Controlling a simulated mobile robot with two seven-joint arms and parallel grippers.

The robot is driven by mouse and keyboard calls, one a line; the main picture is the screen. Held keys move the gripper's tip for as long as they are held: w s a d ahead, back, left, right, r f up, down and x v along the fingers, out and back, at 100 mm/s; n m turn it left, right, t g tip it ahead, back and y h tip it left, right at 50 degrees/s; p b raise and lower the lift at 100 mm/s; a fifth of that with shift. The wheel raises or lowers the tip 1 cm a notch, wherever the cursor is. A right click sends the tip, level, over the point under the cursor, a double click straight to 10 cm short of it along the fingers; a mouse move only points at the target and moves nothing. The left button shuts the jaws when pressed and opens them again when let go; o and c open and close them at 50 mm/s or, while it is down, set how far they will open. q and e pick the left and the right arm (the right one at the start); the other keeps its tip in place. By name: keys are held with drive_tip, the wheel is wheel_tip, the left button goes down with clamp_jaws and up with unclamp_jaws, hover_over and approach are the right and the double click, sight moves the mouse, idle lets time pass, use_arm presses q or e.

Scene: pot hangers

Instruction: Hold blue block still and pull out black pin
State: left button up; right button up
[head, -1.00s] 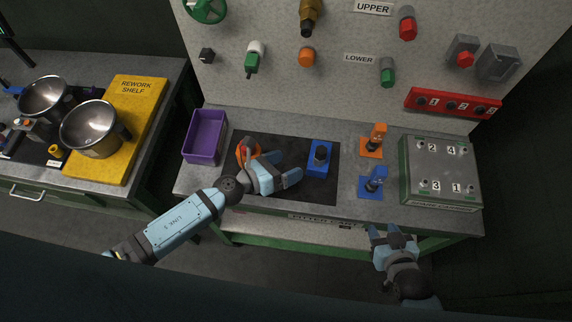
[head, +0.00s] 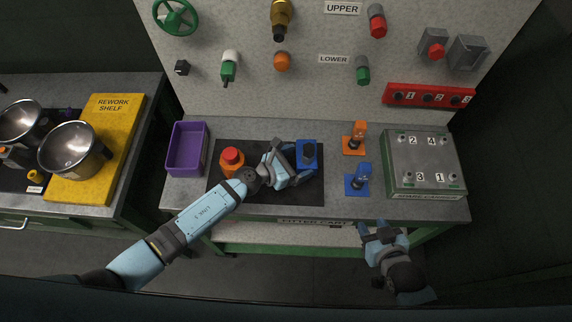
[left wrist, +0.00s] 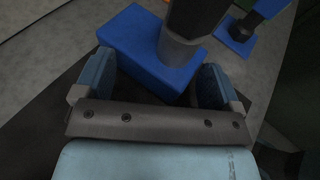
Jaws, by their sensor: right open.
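The blue block (head: 306,167) sits on the dark mat of the bench, with the black pin (head: 309,152) standing up from it. In the left wrist view the block (left wrist: 125,38) lies just ahead of and partly between my fingers, and the pin (left wrist: 183,40) rises from it as a dark cylinder with a grey lower part. My left gripper (head: 291,162) is at the block's left side, its fingers (left wrist: 155,80) spread wide. I cannot tell whether a finger touches the block. My right gripper (head: 382,230) is open and empty in front of the bench edge.
An orange block with a red top (head: 231,161) stands left of my left gripper. A purple bin (head: 187,149) is further left. Orange (head: 355,140) and blue (head: 357,182) stands and a grey numbered box (head: 424,163) are to the right. A panel with knobs rises behind.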

use_arm(q)
drive_tip(key=shift+w+d+f, duration=0.25)
drive_tip(key=shift+w+d, duration=0.1)
drive_tip(key=shift+d, duration=0.15)
clamp_jaws()
drive_tip(key=shift+c, duration=0.3)
unclamp_jaws()
drive_tip(key=shift+c, duration=1.3)
drive_tip(key=a+r, duration=0.1)
drive_tip(key=r, duration=0.1)
drive_tip(key=a+r+m+g, duration=0.1)
drive_tip(key=a+r, duration=0.1)
drive_tip(key=r, duration=0.1)
drive_tip(key=a+r+m+g, duration=0.1)
drive_tip(key=r, duration=0.2)
drive_tip(key=shift+s+a+r, duration=0.1)
drive_tip(key=shift+a, duration=0.3)
drive_tip(key=shift+c, duration=1)
drive_tip(key=shift+g, duration=0.4)
drive_tip(key=x, duration=1.1)
drive_tip(key=shift+w+d, duration=0.2)
drive_tip(key=shift+d, duration=0.15)
